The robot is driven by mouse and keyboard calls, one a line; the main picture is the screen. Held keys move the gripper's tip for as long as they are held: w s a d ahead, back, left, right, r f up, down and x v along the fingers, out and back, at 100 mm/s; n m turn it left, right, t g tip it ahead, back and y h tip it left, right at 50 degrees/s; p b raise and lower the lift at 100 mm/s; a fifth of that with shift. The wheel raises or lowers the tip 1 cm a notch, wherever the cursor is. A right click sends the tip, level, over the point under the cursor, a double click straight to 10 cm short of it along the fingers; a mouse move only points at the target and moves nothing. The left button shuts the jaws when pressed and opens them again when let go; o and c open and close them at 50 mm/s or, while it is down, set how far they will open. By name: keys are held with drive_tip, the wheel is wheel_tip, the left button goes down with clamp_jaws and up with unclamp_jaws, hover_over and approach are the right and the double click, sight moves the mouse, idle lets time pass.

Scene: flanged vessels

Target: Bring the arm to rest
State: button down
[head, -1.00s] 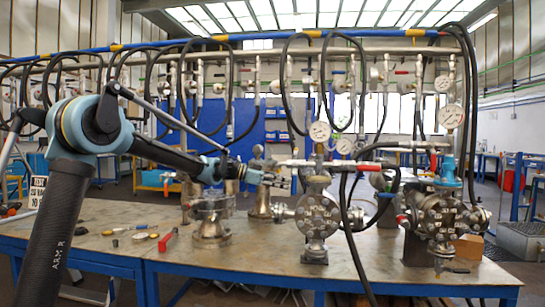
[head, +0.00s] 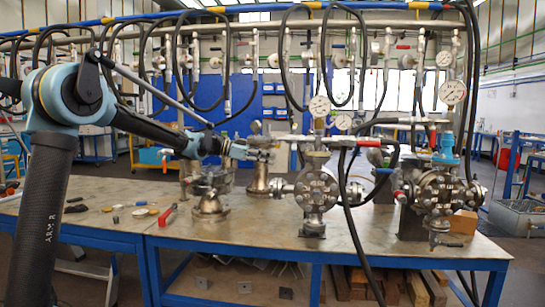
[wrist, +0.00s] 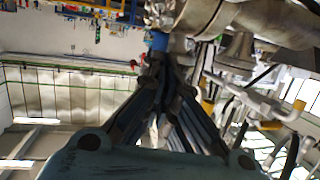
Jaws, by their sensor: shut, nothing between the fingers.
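My gripper (head: 262,153) is at the end of my outstretched arm, above the workbench (head: 110,222). In the head view it appears in front of the flanged vessels and to the left of the round bolted vessel (head: 317,193). In the wrist view its fingers (wrist: 160,75) come together at the tips, with nothing visible between them. A steel flanged vessel (head: 210,203) stands on the bench below my forearm. Whether the gripper touches anything behind it cannot be told.
A second bolted vessel (head: 440,190) with gauges and a blue valve stands at the bench's right. A red-handled tool (head: 168,215) and small parts lie on the left. Black hoses (head: 352,225) hang before the bench. The bench's left front is mostly clear.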

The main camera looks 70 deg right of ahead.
drive_tip(key=f+v, duration=0.2)
drive_tip(key=v, duration=0.6)
drive_tip(key=shift+w, duration=0.3)
drive_tip(key=shift+a+r, duration=0.15)
